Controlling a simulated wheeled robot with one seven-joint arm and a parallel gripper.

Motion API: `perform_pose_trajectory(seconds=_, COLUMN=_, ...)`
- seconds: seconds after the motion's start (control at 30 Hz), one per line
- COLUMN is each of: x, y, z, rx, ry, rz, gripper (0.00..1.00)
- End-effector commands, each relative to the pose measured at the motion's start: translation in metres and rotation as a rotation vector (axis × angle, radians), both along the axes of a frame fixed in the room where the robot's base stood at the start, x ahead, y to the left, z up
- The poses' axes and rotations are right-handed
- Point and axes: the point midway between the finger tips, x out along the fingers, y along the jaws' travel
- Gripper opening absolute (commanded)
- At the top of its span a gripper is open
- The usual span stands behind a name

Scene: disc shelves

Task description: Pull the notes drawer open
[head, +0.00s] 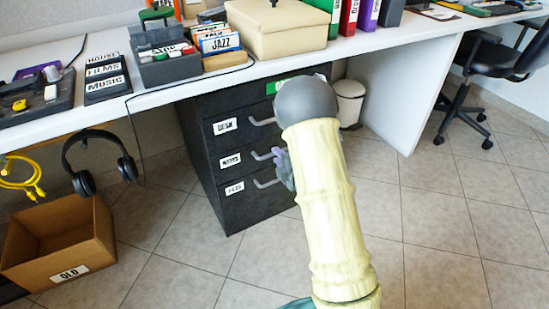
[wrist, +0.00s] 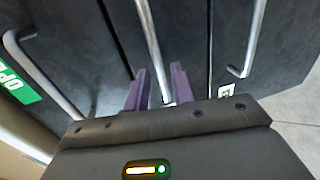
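The notes drawer (head: 229,161) is the middle drawer of a dark cabinet, with a white label and a metal bar handle (head: 261,155). It looks flush with the drawers above and below. My gripper (head: 283,166) is at the right end of that handle, partly hidden behind my arm. In the wrist view the two purple fingers of my gripper (wrist: 160,72) stand on either side of a metal handle (wrist: 151,38), with the bar between them. The fingers are fairly close together. I cannot tell whether they press on the bar.
The desk (head: 300,67) overhangs the cabinet. Another drawer (head: 223,127) sits above and one (head: 236,188) below, each with a handle. A cardboard box (head: 68,250) and headphones (head: 84,183) are at left. The tiled floor before the cabinet is clear.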

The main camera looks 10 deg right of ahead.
Motion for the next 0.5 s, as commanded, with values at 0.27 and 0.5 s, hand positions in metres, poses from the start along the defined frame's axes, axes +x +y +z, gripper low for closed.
perform_pose_trajectory(seconds=0.27, x=0.028, y=0.009, z=-0.007, rx=0.0, ry=-0.001, rz=-0.001, gripper=0.25)
perform_pose_trajectory(seconds=0.5, x=0.029, y=0.009, z=-0.006, rx=0.0, ry=0.0, rz=-0.001, gripper=0.25)
